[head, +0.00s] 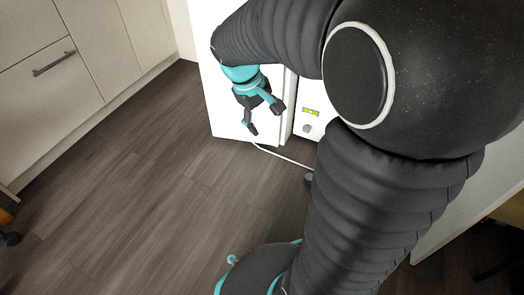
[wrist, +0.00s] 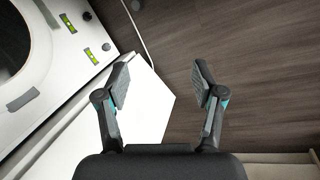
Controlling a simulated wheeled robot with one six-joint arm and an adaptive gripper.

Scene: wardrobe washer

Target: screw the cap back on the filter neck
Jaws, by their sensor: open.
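My gripper (head: 265,118) is open and empty, hanging above the floor beside a white panel. In the wrist view its two fingers (wrist: 160,80) are spread wide with nothing between them.
A white panel (head: 230,100), also in the wrist view (wrist: 148,105), stands beside the washer and close to my gripper. A white cable (head: 285,158) runs over the wooden floor (head: 150,200). Pale cabinets (head: 65,75) line the left. The middle floor is clear.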

